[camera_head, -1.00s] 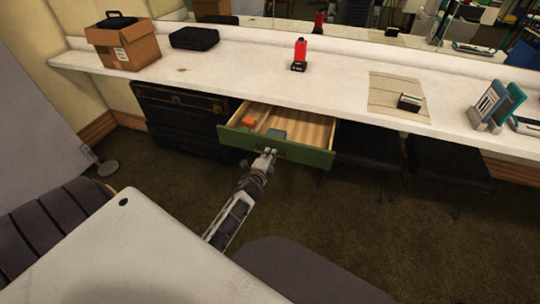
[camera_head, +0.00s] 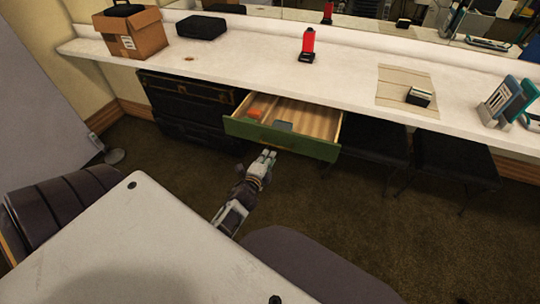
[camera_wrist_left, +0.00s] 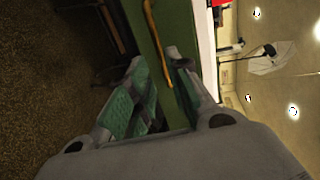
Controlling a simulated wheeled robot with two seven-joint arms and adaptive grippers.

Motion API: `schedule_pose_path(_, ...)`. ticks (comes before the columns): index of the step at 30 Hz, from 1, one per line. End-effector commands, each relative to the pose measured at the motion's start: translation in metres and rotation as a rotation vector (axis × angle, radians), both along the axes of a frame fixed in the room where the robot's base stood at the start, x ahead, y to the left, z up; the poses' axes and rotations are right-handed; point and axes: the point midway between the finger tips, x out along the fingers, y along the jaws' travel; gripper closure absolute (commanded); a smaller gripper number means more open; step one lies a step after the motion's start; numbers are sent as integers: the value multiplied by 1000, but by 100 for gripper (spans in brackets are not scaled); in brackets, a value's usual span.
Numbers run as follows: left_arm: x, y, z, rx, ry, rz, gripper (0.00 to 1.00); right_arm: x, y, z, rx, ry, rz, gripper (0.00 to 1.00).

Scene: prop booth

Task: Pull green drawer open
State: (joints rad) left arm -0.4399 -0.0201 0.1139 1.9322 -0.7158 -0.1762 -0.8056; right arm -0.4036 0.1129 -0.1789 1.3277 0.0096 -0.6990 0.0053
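The green drawer (camera_head: 280,139) is pulled out from under the white counter. Its inside shows, with an orange item (camera_head: 254,114) and a grey-blue item (camera_head: 283,126) in it. My left gripper (camera_head: 266,157) is in front of and just below the drawer front, apart from it. In the left wrist view its two fingers (camera_wrist_left: 160,88) are spread, with nothing between them. The green drawer front (camera_wrist_left: 142,38) and its yellowish handle (camera_wrist_left: 157,42) lie ahead of the fingers. My right gripper is in neither view.
The white counter (camera_head: 250,69) runs above the drawer. A cardboard box (camera_head: 131,36), a black case (camera_head: 201,27) and a red-and-black device (camera_head: 308,45) stand on it. Black stools (camera_head: 455,160) are to the right, and a dark chest (camera_head: 190,105) is to the left.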

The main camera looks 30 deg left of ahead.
Motion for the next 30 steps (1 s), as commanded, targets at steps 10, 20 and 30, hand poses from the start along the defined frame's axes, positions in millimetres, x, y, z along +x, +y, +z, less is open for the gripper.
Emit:
schedule_pose_path(10,-22,-5,4,-1,1,1,81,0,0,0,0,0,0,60)
schedule_pose_path(20,-26,-6,5,0,0,1,81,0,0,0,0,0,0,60)
schedule_pose_path(30,-25,-6,5,0,0,1,81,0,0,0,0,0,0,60)
